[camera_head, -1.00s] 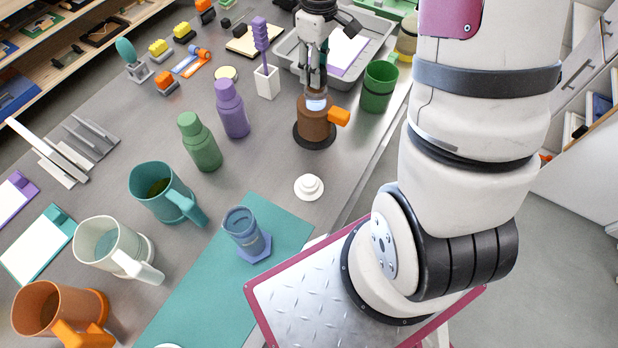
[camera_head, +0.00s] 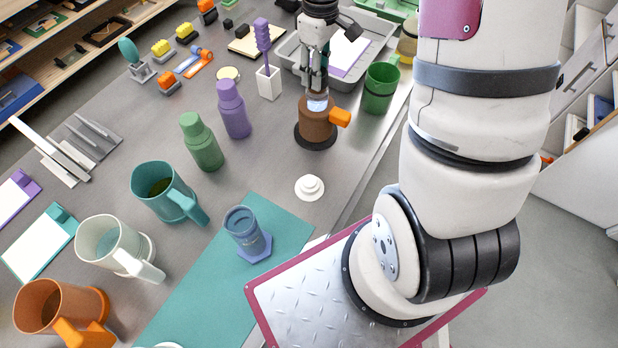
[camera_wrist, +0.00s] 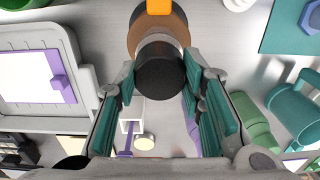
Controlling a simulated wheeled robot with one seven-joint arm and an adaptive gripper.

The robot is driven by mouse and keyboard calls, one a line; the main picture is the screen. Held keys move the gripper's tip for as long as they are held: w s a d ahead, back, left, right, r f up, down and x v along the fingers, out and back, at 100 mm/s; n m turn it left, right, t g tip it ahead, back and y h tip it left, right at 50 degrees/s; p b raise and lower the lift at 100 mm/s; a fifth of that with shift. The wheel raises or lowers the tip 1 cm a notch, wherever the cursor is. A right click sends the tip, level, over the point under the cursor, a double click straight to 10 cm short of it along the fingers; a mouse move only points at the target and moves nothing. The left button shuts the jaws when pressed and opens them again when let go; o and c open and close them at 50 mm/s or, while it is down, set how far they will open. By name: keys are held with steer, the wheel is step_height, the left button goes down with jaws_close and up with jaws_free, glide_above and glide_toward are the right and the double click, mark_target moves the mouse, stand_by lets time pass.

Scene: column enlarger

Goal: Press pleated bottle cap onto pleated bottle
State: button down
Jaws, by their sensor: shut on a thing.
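A brown bottle-like body (camera_head: 315,126) with an orange side piece (camera_head: 341,117) stands upright on a round black base (camera_head: 300,139). I take it for the pleated bottle, though no pleats can be made out. My gripper (camera_head: 317,92) is directly above it, pointing down. In the wrist view my gripper (camera_wrist: 158,72) is shut on a dark round-topped piece (camera_wrist: 160,76), which I take for the cap. The piece lines up over the brown body (camera_wrist: 172,22). A pale band shows between them. Whether the cap is fully seated cannot be told; the fingers hide part of it.
A green cup (camera_head: 380,90) stands close to the right, a grey tray (camera_head: 289,68) behind. A white holder (camera_head: 268,84) and a purple bottle (camera_head: 233,112) stand to the left. A white knobbed disc (camera_head: 309,187) lies in front, with bare table around it.

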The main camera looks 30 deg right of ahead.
steer(key=shift+f, duration=0.75)
steer(key=c, duration=1)
jaws_free()
steer(key=shift+r+p, duration=1.05)
steer(key=shift+r, duration=2.95)
